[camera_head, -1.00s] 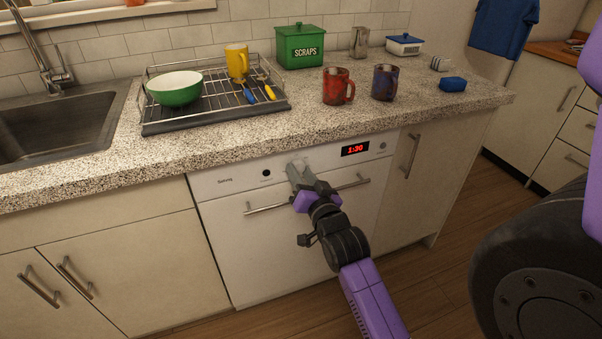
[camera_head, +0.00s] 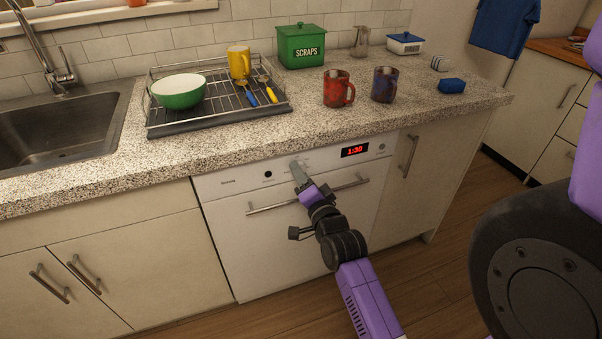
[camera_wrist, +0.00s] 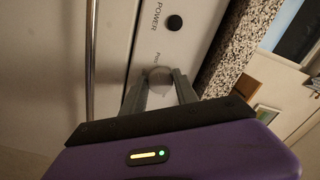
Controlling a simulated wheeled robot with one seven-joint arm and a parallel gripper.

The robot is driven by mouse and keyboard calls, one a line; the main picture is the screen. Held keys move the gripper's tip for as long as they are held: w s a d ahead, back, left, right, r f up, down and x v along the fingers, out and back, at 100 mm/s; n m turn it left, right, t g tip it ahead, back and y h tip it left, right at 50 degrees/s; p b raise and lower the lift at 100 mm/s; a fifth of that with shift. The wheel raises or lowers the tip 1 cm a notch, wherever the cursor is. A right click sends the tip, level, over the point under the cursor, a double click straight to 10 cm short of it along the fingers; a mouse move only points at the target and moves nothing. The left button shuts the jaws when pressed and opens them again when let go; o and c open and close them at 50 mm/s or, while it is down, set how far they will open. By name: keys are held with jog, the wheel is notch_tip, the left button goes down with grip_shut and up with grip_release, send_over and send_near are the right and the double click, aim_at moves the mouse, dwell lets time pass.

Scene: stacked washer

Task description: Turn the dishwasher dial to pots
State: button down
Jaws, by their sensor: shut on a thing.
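The white dishwasher (camera_head: 285,245) stands under the counter. Its control strip carries a black power button, a red "1:30" display (camera_head: 355,151) and a dial. The dial (camera_wrist: 160,80) shows in the wrist view as a pale round knob between my fingers, with a small label beside it that looks like "Pots". My gripper (camera_head: 298,170) is at the control strip, shut on the dial; it also shows in the wrist view (camera_wrist: 160,90). In the head view the gripper hides the dial. I cannot make out the dial's pointer.
The dishwasher's bar handle (camera_head: 272,207) runs just below my gripper. The speckled counter (camera_head: 225,150) overhangs the strip. On it are a dish rack (camera_head: 215,122), a red mug (camera_head: 337,88) and a blue mug (camera_head: 384,84). The black power button (camera_wrist: 174,22) is near the dial.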

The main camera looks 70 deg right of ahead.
jog(key=shift+f, duration=0.1)
jog(key=c, duration=1)
grip_release()
jog(key=shift+o, duration=0.2)
jog(key=shift+a, duration=0.1)
jog(key=v, duration=0.7)
jog(key=shift+s+a, duration=0.2)
jog(key=shift+s, duration=0.1)
